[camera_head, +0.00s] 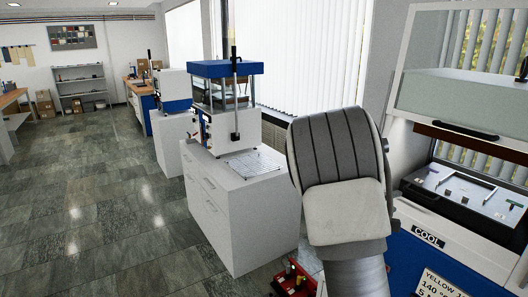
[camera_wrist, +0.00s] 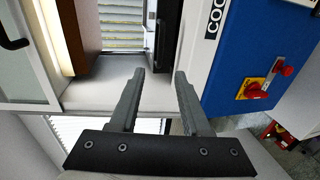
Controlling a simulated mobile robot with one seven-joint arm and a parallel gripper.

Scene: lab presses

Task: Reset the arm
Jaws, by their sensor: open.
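My arm (camera_head: 340,180) rises at the right of centre in the head view, with a rounded grey joint in front of the presses. My gripper is hidden in that view. In the wrist view my gripper (camera_wrist: 158,85) shows two grey fingers standing apart with nothing between them. I cannot tell the exact gap between the fingers and the press.
A press with a raised clear guard (camera_head: 460,100) and a COOL label stands close at the right. A blue-topped press (camera_head: 225,69) stands on a white cabinet (camera_head: 240,215) left of my arm. A red toolbox (camera_head: 293,280) is on the floor. The tiled floor at left is open.

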